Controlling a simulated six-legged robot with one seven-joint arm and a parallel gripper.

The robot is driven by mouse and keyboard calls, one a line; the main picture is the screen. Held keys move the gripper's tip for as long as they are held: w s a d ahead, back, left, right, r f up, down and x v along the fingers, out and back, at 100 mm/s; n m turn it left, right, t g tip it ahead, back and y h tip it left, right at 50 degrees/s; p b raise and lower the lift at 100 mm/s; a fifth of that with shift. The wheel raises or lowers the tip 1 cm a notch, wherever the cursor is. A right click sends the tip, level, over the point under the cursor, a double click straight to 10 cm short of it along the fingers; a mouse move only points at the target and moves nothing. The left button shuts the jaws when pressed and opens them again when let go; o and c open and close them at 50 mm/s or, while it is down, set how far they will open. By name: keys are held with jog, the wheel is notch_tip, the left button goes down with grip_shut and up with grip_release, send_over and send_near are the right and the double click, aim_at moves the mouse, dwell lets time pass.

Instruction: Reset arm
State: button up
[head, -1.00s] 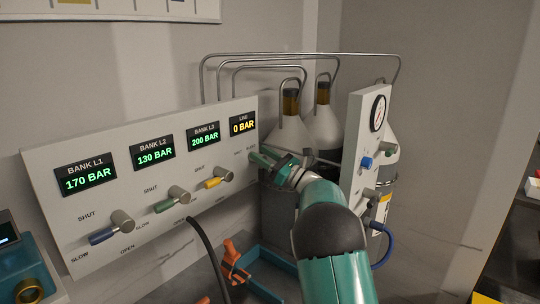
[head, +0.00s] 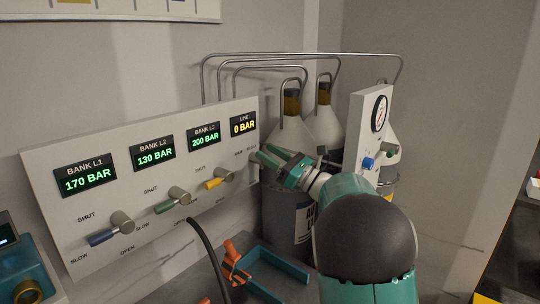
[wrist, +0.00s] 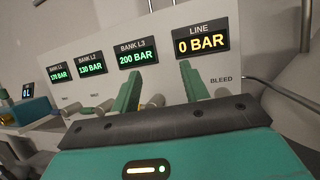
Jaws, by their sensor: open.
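My gripper (head: 268,160) is at the right end of the white panel (head: 145,215), close to its face. Its two green fingers are spread apart in the wrist view (wrist: 162,85), with no object seen held between them. The fingertips point at the panel below the LINE display (wrist: 200,41), which reads 0 BAR in yellow. The BLEED label (wrist: 221,79) shows to the right of the fingers. Whether a finger touches anything at the bleed spot cannot be told; the gripper hides part of it.
Blue (head: 104,236), green (head: 167,205) and yellow (head: 213,184) levers stick out along the panel. Gas cylinders (head: 291,132) and bent pipes stand behind. A gauge board (head: 367,125) stands to the right of my gripper. An orange clamp (head: 236,262) and black hose lie below.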

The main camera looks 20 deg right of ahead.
jog(key=s+d+r+m+t+h, duration=0.1)
jog(key=d+r+m+t+h, duration=0.35)
jog(key=m+h, duration=0.7)
jog(key=s+d+f+m+g+h, duration=0.15)
jog(key=s+m+h, duration=0.55)
jog(key=m, duration=1.1)
jog(key=s+a+f+m+g, duration=0.3)
jog(key=s+f+m+g, duration=0.1)
jog(key=s, duration=0.6)
jog(key=s+a+f+m+g+y, duration=0.1)
jog(key=s+a+f+m+g, duration=0.2)
jog(key=s+f+m, duration=0.4)
jog(key=s+a+f+m+g+y, duration=0.1)
jog(key=s+a+f+m+g, duration=0.2)
jog(key=s, duration=1)
notch_tip(320, 180, down, 4)
jog(key=shift+a+r+m+g, duration=0.1)
jog(key=shift+a+m+g, duration=0.2)
jog(key=shift+m+g, duration=0.9)
